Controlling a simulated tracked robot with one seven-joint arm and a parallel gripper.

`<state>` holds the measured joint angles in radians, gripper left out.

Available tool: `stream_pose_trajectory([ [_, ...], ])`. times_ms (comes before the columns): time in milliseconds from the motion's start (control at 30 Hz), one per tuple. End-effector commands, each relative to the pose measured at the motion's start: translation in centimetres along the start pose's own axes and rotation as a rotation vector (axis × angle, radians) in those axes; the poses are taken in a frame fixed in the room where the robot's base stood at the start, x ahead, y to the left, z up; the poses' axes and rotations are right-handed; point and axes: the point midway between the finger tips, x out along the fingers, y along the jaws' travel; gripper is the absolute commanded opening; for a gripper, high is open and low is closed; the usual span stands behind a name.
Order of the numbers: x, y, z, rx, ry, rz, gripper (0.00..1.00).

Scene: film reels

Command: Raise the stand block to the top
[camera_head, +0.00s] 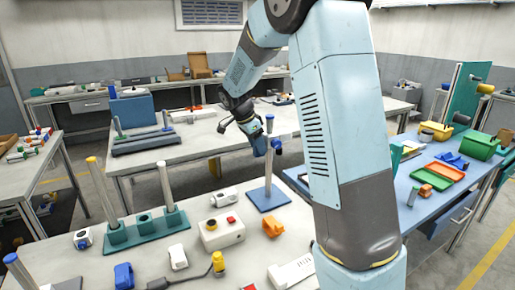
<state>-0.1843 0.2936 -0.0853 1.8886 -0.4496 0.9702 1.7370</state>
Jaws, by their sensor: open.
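A stand with a blue base plate (262,203) and an upright grey rod (268,174) is on the near light table, left of my arm. My gripper (268,147) is at the upper part of this rod, well above the base. Its jaws are open and small in the view, close to the rod. A blue shape shows at the jaws; I cannot tell whether it is the stand block or part of my gripper. The rod's top end (269,119) shows above the jaws. Any contact is too small to see.
Near the stand are a white box with a red button (221,231), an orange part (272,226) and a teal rack with posts (146,229). A blue table (408,215) with green and orange trays is to the right. Another light table (188,146) is behind.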

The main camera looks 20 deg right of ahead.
Motion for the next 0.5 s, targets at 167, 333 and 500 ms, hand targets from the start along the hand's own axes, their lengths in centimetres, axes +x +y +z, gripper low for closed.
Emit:
stream_pose_trajectory([
  [167,-3.4,-0.1,0.1,-0.001,0.000,-0.005,0.51],
  [333,-6.8,0.0,0.1,-0.001,-0.001,-0.005,0.51],
  [500,-9.7,0.0,0.1,-0.001,0.000,-0.003,0.51],
])
